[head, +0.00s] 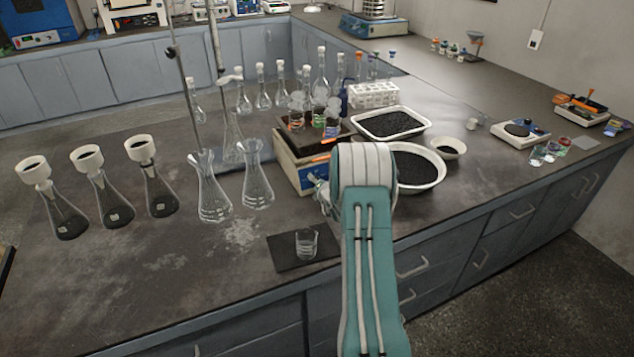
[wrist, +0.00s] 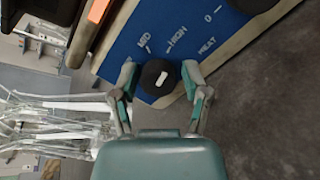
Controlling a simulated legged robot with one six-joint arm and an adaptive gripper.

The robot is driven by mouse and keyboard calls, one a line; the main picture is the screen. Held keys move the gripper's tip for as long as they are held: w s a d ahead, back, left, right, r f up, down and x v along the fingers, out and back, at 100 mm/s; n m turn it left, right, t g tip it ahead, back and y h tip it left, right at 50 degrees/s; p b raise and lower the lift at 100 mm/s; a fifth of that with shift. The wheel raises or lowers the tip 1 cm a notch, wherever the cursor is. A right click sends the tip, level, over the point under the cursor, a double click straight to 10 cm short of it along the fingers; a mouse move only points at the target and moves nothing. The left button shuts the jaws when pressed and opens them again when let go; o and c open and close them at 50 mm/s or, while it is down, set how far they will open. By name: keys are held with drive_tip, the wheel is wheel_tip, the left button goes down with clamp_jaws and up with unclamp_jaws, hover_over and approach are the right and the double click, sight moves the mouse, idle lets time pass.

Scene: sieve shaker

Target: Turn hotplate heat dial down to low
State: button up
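The heat dial (wrist: 158,77) is a round black knob with a white mark, on the blue front panel (wrist: 185,30) of the hotplate, near the words MID, HIGH and HEAT and a 0. The white mark points roughly toward HIGH. My gripper (wrist: 160,82) has one finger on each side of the dial, and the fingertips appear to press its sides. In the head view the hotplate (head: 288,170) stands under several flasks, and my arm hides its right side.
Two clear flasks (head: 257,180) stand close left of the hotplate. A beaker (head: 306,243) sits on a dark mat (head: 285,262) in front. A white tray (head: 425,123) and a round bowl (head: 437,160) of dark grains stand to the right. The front-left bench top is clear.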

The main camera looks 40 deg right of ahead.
clamp_jaws()
drive_tip(key=shift+n, duration=0.4)
drive_tip(key=n, duration=0.3)
drive_tip(key=shift+y, duration=0.3)
drive_tip(key=n, duration=0.5)
drive_tip(key=shift+y, duration=0.3)
drive_tip(key=n+y, duration=0.1)
drive_tip(key=n, duration=0.5)
drive_tip(key=shift+a+n, duration=0.1)
drive_tip(key=shift+n, duration=0.3)
drive_tip(key=n, duration=0.5)
drive_tip(key=shift+f, duration=0.1)
drive_tip(key=shift+n, duration=0.4)
